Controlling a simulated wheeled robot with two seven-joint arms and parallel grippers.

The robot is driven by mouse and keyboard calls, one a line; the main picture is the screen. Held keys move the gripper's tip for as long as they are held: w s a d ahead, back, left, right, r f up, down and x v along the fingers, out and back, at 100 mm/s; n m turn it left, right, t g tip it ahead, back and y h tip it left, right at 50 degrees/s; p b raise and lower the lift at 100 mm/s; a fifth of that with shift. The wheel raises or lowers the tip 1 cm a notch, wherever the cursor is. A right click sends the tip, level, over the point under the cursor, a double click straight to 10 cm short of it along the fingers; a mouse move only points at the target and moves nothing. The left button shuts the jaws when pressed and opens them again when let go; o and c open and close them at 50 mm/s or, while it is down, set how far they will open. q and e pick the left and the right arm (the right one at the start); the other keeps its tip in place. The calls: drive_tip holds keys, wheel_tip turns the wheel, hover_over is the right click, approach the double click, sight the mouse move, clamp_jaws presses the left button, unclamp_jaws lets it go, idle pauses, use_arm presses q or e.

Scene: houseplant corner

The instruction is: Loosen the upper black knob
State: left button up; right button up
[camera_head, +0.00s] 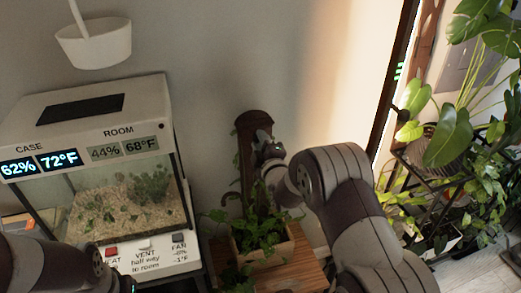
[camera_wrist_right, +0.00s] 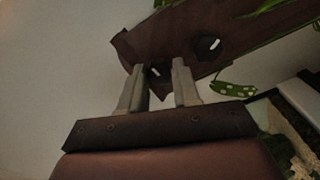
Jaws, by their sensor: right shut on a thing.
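The upper black knob (camera_wrist_right: 158,72), nearer the board's end, sits between the fingertips of my right gripper (camera_wrist_right: 160,68). The gripper is shut on it and partly hides it. The lower black knob (camera_wrist_right: 207,46) is free, just beside the fingers. In the head view my right gripper (camera_head: 263,138) reaches the board's upper part.
A glass terrarium case (camera_head: 125,196) with displays stands at left. A leafy plant in a wooden box (camera_head: 266,257) sits below the board on a slatted wooden top (camera_head: 295,272). A white hanging pot (camera_head: 95,45) is upper left. Large plants (camera_head: 445,135) crowd the right.

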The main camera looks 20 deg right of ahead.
drive_tip(key=shift+f+n+b, duration=0.2)
drive_tip(key=shift+n+b, duration=6.6)
drive_tip(key=shift+n, duration=1.3)
drive_tip(key=o, duration=1.1)
drive_tip(key=shift+r, duration=0.1)
drive_tip(key=shift+c, duration=0.2)
drive_tip(key=shift+r, duration=0.1)
